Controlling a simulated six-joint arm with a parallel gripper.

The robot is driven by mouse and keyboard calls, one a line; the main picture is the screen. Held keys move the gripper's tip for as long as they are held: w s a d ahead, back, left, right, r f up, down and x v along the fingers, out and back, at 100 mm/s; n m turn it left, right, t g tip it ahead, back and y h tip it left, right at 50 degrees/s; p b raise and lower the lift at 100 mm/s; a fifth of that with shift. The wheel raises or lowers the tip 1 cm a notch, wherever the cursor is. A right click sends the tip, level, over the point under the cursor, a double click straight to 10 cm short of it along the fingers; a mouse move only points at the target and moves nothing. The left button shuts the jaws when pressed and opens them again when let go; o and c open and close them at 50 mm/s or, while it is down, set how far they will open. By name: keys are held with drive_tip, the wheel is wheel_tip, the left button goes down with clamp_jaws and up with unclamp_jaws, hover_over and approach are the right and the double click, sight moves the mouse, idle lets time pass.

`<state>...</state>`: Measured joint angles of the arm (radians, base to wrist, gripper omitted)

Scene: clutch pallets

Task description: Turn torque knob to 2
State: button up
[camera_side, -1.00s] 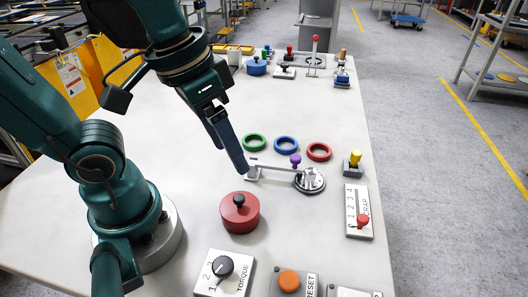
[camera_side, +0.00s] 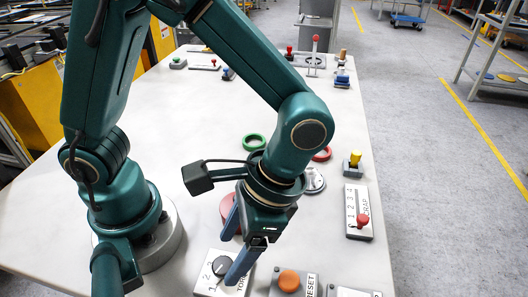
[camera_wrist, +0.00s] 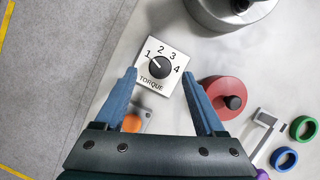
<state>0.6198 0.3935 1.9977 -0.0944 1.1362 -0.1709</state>
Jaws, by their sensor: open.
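The torque knob (camera_wrist: 160,67) is a round black dial on a square white plate (camera_wrist: 159,86) lettered TORQUE and numbered 1 to 4. Its white pointer mark is towards the 1 in the wrist view. In the side view the knob (camera_side: 222,265) shows partly between my fingers. My gripper (camera_wrist: 159,67) is open and empty, pointing down over the plate, with one blue finger on each side of the knob in the wrist view. It also shows in the side view (camera_side: 231,258). I cannot tell its exact height above the plate.
A red round pot with a black knob (camera_wrist: 222,97) sits close to the plate. An orange button (camera_side: 289,281) on the RESET plate is on the other side. The SCRAP slider plate (camera_side: 352,221) and green ring (camera_side: 253,141) lie farther off.

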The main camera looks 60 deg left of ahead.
sight(224, 269)
drive_tip(key=shift+x, duration=1.35)
clamp_jaws()
drive_tip(key=shift+m, duration=0.3)
drive_tip(key=m+t+y, duration=0.1)
drive_tip(key=m, duration=0.3)
drive_tip(key=shift+d, duration=0.2)
drive_tip(key=shift+s+d+m+t+y, duration=0.1)
drive_tip(key=shift+m+t+y, duration=0.25)
drive_tip(key=shift+m, duration=0.7)
drive_tip(key=shift+s+m+t+y, duration=0.1)
drive_tip(key=shift+m+t+y, duration=0.2)
drive_tip(key=shift+m, duration=0.75)
